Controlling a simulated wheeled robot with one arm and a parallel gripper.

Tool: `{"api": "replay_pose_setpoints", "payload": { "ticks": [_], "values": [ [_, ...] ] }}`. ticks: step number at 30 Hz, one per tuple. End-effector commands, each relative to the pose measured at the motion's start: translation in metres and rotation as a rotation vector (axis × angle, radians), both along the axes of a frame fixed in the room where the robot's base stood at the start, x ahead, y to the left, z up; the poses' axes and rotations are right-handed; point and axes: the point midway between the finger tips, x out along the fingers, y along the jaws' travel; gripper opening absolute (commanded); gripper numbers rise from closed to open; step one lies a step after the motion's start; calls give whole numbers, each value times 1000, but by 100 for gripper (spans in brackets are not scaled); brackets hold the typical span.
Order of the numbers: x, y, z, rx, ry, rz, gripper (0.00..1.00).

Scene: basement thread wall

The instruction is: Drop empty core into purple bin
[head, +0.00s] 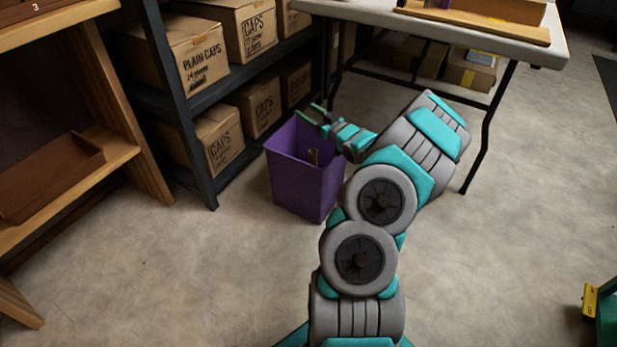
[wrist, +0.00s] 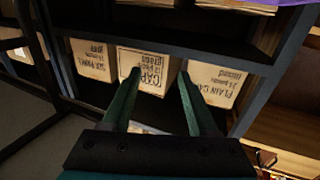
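The purple bin (head: 303,182) stands on the floor between the dark shelf and the folding table. My gripper (head: 311,112) is above the bin's back rim, with my arm reaching over its right side. In the wrist view my gripper (wrist: 159,74) has its two fingers apart with nothing between them. The lower inside of the bin is hidden. A purple edge, likely the bin, shows at the wrist view's top right.
The dark metal shelf (head: 184,110) with several cap boxes (head: 205,62) is left of the bin. The folding table (head: 470,28) stands behind, its legs close to my arm. A wooden shelf (head: 100,165) is at far left. The floor (head: 500,260) at right is mostly clear.

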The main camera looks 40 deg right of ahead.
Motion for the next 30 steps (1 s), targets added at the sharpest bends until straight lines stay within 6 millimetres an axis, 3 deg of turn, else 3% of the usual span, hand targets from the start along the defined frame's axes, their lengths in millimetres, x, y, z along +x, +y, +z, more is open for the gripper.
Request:
{"api": "replay_pose_setpoints", "payload": {
  "ticks": [3,14,30],
  "values": [
    [0,0,0,0,0,0,73],
    [-5,-1,0,1,0,-1,73],
    [-69,-3,0,1,1,0,73]
  ]
}}
